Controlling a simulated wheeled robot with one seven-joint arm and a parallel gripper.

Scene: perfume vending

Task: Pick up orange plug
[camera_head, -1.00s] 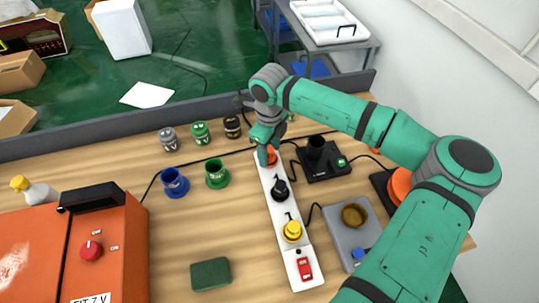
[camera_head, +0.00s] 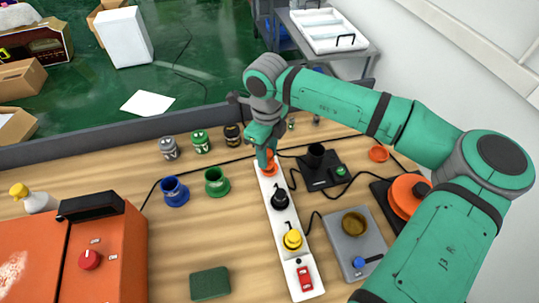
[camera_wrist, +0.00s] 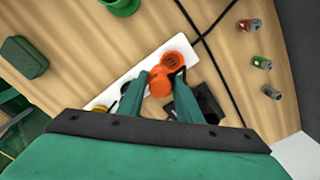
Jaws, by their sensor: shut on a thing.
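The orange plug (camera_wrist: 159,85) is between the two fingers of my gripper (camera_wrist: 161,80) in the wrist view, with the fingers shut on it. Just beyond it, an orange socket (camera_wrist: 173,62) sits at the far end of the white power strip (camera_wrist: 128,76). The plug overlaps the socket in this view, and its height above it is hard to judge. In the head view, my gripper (camera_head: 265,153) is over the strip's far end (camera_head: 286,220), with orange showing just below the fingers (camera_head: 268,169). The fingers partly hide the plug there.
Black (camera_head: 280,197) and yellow (camera_head: 292,239) plugs stand farther along the strip. A black device (camera_head: 320,177) and a grey device (camera_head: 348,245) stand to the right. Blue (camera_head: 174,192) and green (camera_head: 217,181) cups stand left. An orange machine (camera_head: 112,245) fills the left front.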

